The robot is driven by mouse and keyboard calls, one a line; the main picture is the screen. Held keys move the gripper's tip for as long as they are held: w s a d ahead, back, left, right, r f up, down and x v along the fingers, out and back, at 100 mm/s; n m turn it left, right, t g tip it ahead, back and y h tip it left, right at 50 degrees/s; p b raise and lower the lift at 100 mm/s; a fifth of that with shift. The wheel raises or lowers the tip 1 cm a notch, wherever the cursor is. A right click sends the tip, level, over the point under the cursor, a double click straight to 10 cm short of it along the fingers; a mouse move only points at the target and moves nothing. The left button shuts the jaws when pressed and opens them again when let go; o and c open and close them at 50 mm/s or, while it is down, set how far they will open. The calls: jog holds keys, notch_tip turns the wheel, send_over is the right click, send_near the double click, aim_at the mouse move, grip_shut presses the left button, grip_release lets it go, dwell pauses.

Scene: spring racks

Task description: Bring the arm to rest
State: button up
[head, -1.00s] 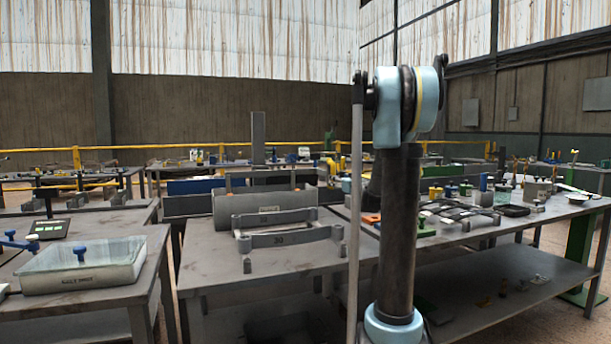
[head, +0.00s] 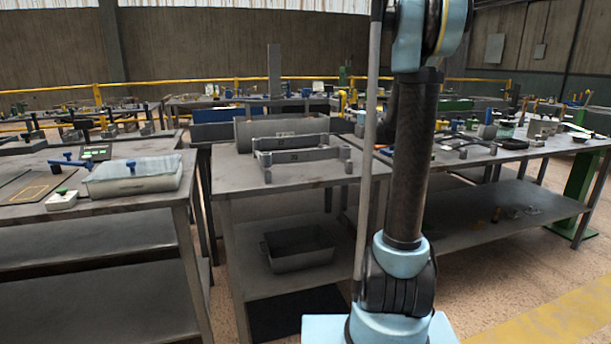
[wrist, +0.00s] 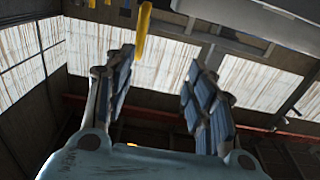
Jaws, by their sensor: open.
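My gripper (wrist: 155,92) shows in the wrist view, with its two ribbed fingers apart and nothing between them. Behind the fingers are the building's upper walls, pale window panels and roof beams. In the head view my arm stands upright at the right of centre, in front of the tables. Its upper end runs out of the top of the picture, and the gripper does not show there.
A middle table (head: 225,178) bears a grey rack (head: 300,154); a grey bin (head: 298,248) is on its lower shelf. A left table (head: 110,207) bears a glass-topped box (head: 135,186). Another table is behind my arm. Open floor (head: 490,290) lies at lower right.

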jog(key=s+a+f+n+g+y, duration=0.1)
jog(key=s+a+f+g, duration=0.25)
jog(key=s, duration=0.55)
jog(key=s+a+f+g, duration=0.2)
jog(key=s+a+f, duration=0.2)
jog(key=s, duration=0.5)
jog(key=s+a+f+n+g+y, duration=0.1)
jog(key=s+a+f+g, duration=0.25)
jog(key=s, duration=0.55)
jog(key=s+d+f+m+g+h, duration=0.1)
jog(key=s+d+f+g+h, duration=0.1)
jog(key=s+f, duration=0.4)
jog(key=s+d+f+m+g+h, duration=0.2)
jog(key=s+d+f, duration=0.2)
jog(key=s, duration=0.8)
jog(key=s+d+f+m+g+h, duration=0.2)
jog(key=s+d+f+h, duration=0.1)
jog(key=s+f, duration=0.4)
jog(key=s, duration=0.2)
jog(key=shift+s+d+f, duration=0.25)
jog(key=shift+s+f, duration=0.1)
jog(key=shift+f, duration=0.05)
jog(key=shift+w+f, duration=0.2)
jog(key=shift+w, duration=0.25)
